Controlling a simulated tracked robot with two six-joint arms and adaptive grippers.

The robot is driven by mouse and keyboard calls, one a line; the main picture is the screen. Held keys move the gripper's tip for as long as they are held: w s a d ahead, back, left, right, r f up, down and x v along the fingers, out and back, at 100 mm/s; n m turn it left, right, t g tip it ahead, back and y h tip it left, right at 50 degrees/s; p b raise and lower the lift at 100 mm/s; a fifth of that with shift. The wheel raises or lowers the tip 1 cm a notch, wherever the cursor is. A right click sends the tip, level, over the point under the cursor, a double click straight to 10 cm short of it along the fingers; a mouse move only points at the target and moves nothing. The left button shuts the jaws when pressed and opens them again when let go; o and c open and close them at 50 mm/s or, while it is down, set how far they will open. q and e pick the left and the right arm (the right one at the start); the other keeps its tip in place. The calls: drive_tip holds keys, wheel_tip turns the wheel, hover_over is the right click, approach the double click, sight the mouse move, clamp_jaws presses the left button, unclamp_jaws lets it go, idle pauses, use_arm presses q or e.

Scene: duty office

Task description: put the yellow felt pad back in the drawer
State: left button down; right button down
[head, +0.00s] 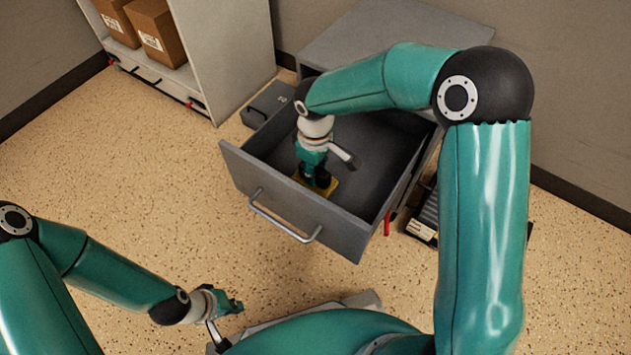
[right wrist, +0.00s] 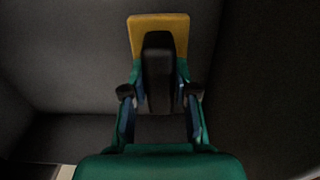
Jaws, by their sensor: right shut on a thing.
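The yellow felt pad (head: 331,188) is inside the open grey drawer (head: 290,208), low down near its front wall. My right gripper (head: 316,184) reaches down into the drawer and is shut on the pad. In the right wrist view the pad (right wrist: 158,24) sticks out beyond the dark fingertips (right wrist: 158,75), with the drawer's dark inside around it. Whether the pad touches the drawer floor I cannot tell. My left gripper (head: 232,306) is at the lower left, away from the drawer; its fingers are too small to read.
The drawer has a metal handle (head: 284,222) on its front and belongs to a grey cabinet (head: 385,30). A shelf with cardboard boxes (head: 150,30) stands at the upper left. A dark grey box (head: 267,104) lies left of the drawer, and a dark item (head: 424,216) right of it. The speckled floor at left is clear.

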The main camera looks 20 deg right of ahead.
drive_tip(key=shift+f+b, duration=0.55)
drive_tip(key=shift+f, duration=1.45)
drive_tip(key=shift+f, duration=0.15)
drive_tip(key=c, duration=0.9)
unclamp_jaws()
wheel_tip(320, 180, up, 12)
drive_tip(key=p, duration=0.4)
drive_tip(key=shift+p, duration=0.3)
drive_tip(key=shift+r, duration=0.2)
